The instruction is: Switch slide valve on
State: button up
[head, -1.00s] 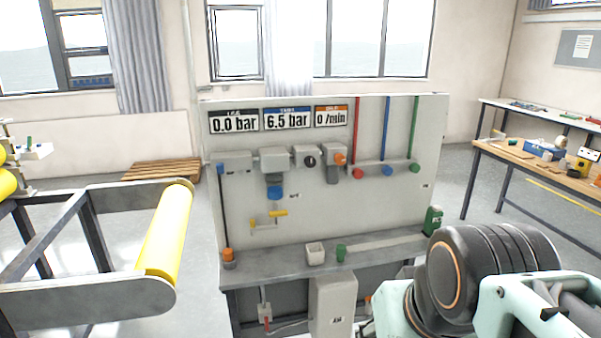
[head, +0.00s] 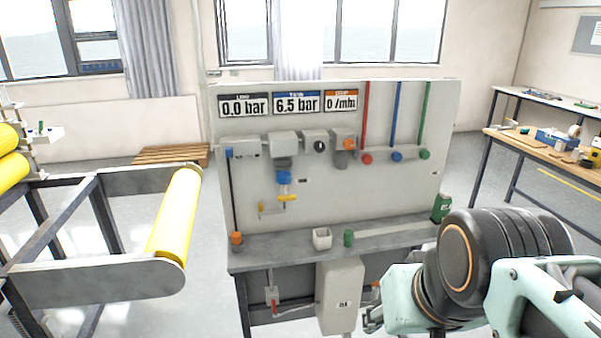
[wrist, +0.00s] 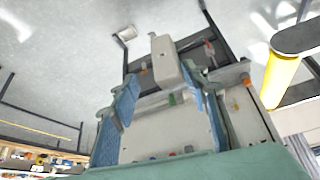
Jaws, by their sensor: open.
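The upright pneumatic panel (head: 390,190) stands ahead in the head view. Its row of grey units includes one with a black round knob (head: 320,146) and one with an orange part (head: 349,144). Below hang a blue fitting (head: 284,177) and a small yellow handle (head: 287,198). I cannot tell which part is the slide valve, nor its position. My gripper (head: 373,316) is partly visible at the lower right of the head view, low before the bench. In the wrist view my gripper (wrist: 158,78) is open, its blue-padded fingers apart with nothing held between them.
The displays read 0.0 bar, 6.5 bar and 0 /min. A grey box (head: 338,295) sits under the panel's bench (head: 290,247). A frame with a yellow roller (head: 175,215) stands left. A wooden worktable (head: 530,150) is right. Open floor lies between.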

aim_at(229, 152)
jog(key=i+j+z, duration=0.25)
jog(key=j, duration=0.25)
jog(key=j+z, duration=0.3)
jog(key=j, duration=0.2)
jog(key=k+z, duration=0.15)
jog(key=i+j, duration=0.1)
jog(key=j, duration=0.15)
jog(key=j+u, duration=0.05)
